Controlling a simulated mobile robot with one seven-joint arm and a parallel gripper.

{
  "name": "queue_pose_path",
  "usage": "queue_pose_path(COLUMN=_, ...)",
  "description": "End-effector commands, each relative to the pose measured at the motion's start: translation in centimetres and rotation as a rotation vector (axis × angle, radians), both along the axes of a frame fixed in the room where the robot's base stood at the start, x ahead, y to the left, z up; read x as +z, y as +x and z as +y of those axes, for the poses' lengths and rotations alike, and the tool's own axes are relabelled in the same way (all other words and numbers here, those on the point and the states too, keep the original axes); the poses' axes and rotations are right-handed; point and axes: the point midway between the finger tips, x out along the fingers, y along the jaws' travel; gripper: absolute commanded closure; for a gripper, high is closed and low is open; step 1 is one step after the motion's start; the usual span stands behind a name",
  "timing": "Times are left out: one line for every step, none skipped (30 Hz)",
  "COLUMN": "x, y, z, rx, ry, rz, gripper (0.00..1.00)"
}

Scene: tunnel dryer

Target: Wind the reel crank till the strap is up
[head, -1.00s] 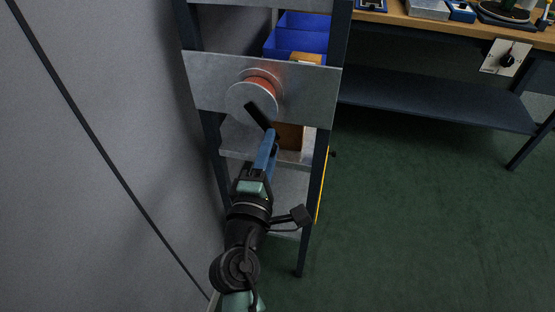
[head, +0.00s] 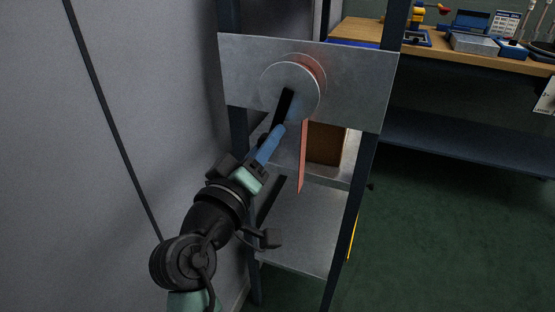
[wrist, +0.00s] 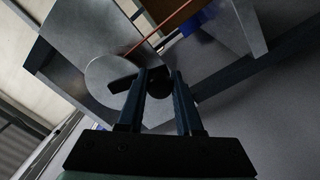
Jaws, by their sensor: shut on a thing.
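The reel (head: 285,88) is a pale metal disc with an orange-red drum behind it, mounted on a grey plate (head: 352,88). Its black crank (head: 285,104) points down and slightly left from the hub. My gripper (head: 277,135) is shut at the crank's outer end, where the grip is hidden between the blue fingers. The orange-red strap (head: 303,158) hangs below the reel's right side, its lower end near the shelf. In the wrist view my fingers (wrist: 159,80) are on the dark crank grip, beside the reel disc (wrist: 110,80); the strap (wrist: 160,30) runs away behind.
The plate sits on a dark-legged rack with metal shelves (head: 300,232). A brown box (head: 326,144) stands on the shelf right of the strap. A grey wall (head: 160,70) is close on the left. A wooden bench (head: 425,48) with tools stands at the right rear.

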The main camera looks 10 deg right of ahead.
Motion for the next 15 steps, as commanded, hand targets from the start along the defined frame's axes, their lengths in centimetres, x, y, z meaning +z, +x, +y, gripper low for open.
queue_pose_path(x=-0.16, y=0.20, z=0.31, rx=0.003, ry=0.025, rz=-0.020, gripper=1.00)
queue_pose_path(x=-0.13, y=0.26, z=0.42, rx=0.002, ry=0.040, rz=-0.029, gripper=1.00)
queue_pose_path(x=-0.05, y=0.34, z=0.53, rx=0.002, ry=0.059, rz=-0.042, gripper=1.00)
queue_pose_path(x=0.03, y=0.41, z=0.60, rx=0.002, ry=0.071, rz=-0.051, gripper=1.00)
queue_pose_path(x=0.10, y=0.47, z=0.68, rx=0.002, ry=0.083, rz=-0.059, gripper=1.00)
queue_pose_path(x=0.15, y=0.52, z=0.76, rx=0.001, ry=0.097, rz=-0.068, gripper=1.00)
queue_pose_path(x=0.19, y=0.56, z=0.82, rx=0.001, ry=0.107, rz=-0.074, gripper=1.00)
queue_pose_path(x=0.23, y=0.61, z=0.89, rx=0.001, ry=0.117, rz=-0.080, gripper=1.00)
queue_pose_path(x=0.32, y=0.66, z=0.95, rx=0.000, ry=0.127, rz=-0.087, gripper=1.00)
queue_pose_path(x=0.37, y=0.69, z=1.00, rx=0.001, ry=0.134, rz=-0.092, gripper=1.00)
queue_pose_path(x=0.41, y=0.72, z=1.05, rx=0.001, ry=0.139, rz=-0.096, gripper=1.00)
queue_pose_path(x=0.45, y=0.75, z=1.09, rx=0.001, ry=0.146, rz=-0.100, gripper=1.00)
queue_pose_path(x=0.48, y=0.76, z=1.11, rx=0.001, ry=0.151, rz=-0.103, gripper=1.00)
queue_pose_path(x=0.51, y=0.78, z=1.14, rx=0.001, ry=0.155, rz=-0.105, gripper=1.00)
queue_pose_path(x=0.54, y=0.79, z=1.16, rx=0.001, ry=0.158, rz=-0.108, gripper=1.00)
